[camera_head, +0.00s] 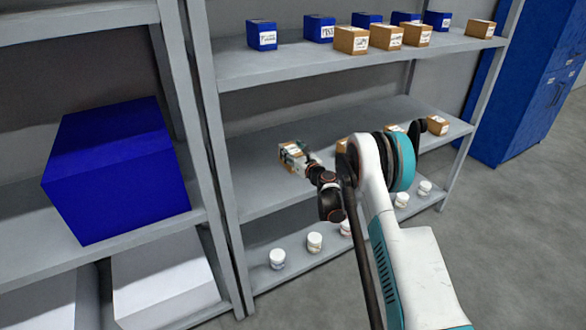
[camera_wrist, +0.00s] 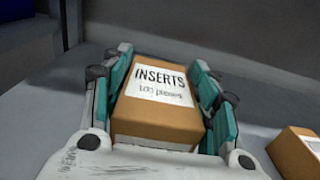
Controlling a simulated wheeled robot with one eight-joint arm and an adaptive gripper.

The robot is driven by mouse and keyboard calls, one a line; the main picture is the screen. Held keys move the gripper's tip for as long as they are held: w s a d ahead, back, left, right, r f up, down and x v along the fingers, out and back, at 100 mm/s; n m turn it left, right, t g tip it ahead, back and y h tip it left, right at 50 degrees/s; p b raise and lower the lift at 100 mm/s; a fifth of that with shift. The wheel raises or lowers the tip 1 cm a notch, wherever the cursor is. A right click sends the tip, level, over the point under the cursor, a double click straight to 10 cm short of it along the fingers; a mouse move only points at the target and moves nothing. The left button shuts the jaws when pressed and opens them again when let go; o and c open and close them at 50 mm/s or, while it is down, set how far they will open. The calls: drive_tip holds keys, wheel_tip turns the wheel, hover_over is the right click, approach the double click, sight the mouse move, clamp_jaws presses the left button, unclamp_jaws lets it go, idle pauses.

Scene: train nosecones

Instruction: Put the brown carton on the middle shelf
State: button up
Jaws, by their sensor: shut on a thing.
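The brown carton (camera_wrist: 157,122) has a white label reading "INSERTS" and sits between the teal finger pads of my gripper (camera_wrist: 162,75) in the wrist view. The gripper is shut on its two sides. In the head view my gripper (camera_head: 297,157) reaches over the left part of the middle shelf (camera_head: 255,185) with the carton in it. The carton's underside is hidden, so I cannot tell whether it touches the shelf.
Another brown carton (camera_wrist: 298,150) stands to the right in the wrist view. More cartons (camera_head: 437,125) stand on the middle shelf's right part, partly behind my arm. The top shelf (camera_head: 285,68) holds blue boxes and brown cartons; white jars (camera_head: 314,242) line the lower shelf. A rack post (camera_head: 208,120) stands left.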

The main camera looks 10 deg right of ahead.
wheel_tip(320, 180, down, 7)
drive_tip(key=shift+r+b, duration=0.15)
drive_tip(key=shift+b, duration=0.9)
drive_tip(key=shift+r, duration=0.1)
drive_tip(key=o, duration=1.2)
